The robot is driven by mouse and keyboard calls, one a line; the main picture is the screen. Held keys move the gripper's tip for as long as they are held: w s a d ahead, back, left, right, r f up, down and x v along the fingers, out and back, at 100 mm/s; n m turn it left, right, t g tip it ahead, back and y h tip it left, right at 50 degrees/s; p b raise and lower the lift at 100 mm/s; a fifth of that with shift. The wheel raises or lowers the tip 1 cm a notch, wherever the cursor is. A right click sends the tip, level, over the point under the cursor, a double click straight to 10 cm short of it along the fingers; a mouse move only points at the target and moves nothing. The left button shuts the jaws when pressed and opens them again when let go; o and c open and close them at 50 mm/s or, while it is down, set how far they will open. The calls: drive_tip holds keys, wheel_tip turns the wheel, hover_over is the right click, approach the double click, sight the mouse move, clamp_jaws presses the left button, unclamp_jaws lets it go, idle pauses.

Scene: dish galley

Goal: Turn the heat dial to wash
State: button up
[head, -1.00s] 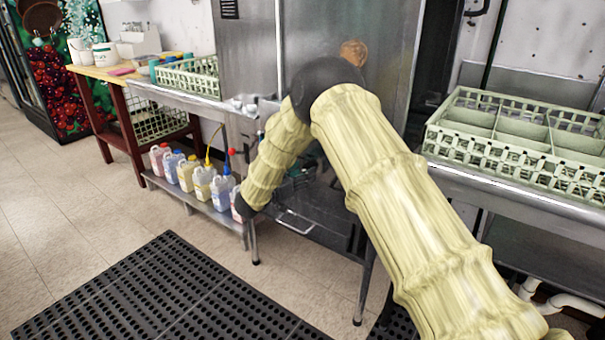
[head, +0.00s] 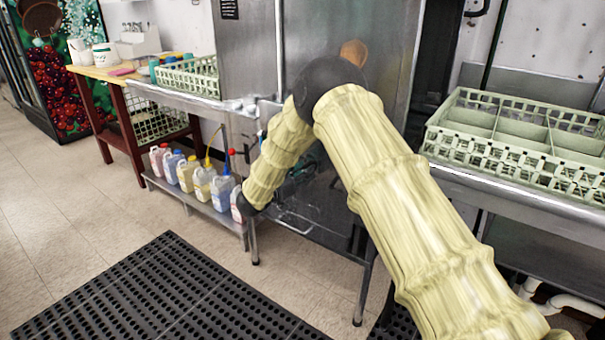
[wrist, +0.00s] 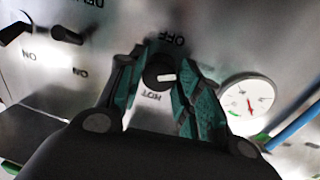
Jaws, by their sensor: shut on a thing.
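The heat dial (wrist: 158,73) is a round black knob with a white pointer mark, on a steel panel in the wrist view. The pointer lies toward the right of the picture. An upside-down OFF label is above the dial and another upside-down label, seemingly HOT, is below it. No wash label is readable. My gripper (wrist: 159,80) is shut on the dial, with one teal-padded finger on each side. In the head view my bent arm hides the dial, and the gripper shows only as a small teal and dark patch.
A white round gauge (wrist: 248,100) sits right of the dial, close to my finger. Black switches (wrist: 66,35) are at upper left. In the head view, a green rack (head: 520,140) stands on the right counter and several jugs (head: 200,183) on a low shelf at left.

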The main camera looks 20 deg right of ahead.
drive_tip(key=m+y+b, duration=0.1)
drive_tip(key=m, duration=0.9)
drive_tip(key=shift+d+r+m, duration=0.1)
drive_tip(key=shift+m, duration=0.3)
drive_tip(key=shift+y+b, duration=0.3)
drive_tip(key=o, duration=1)
drive_tip(key=shift+s, duration=0.1)
drive_tip(key=shift+o, duration=0.2)
drive_tip(key=v, duration=1.2)
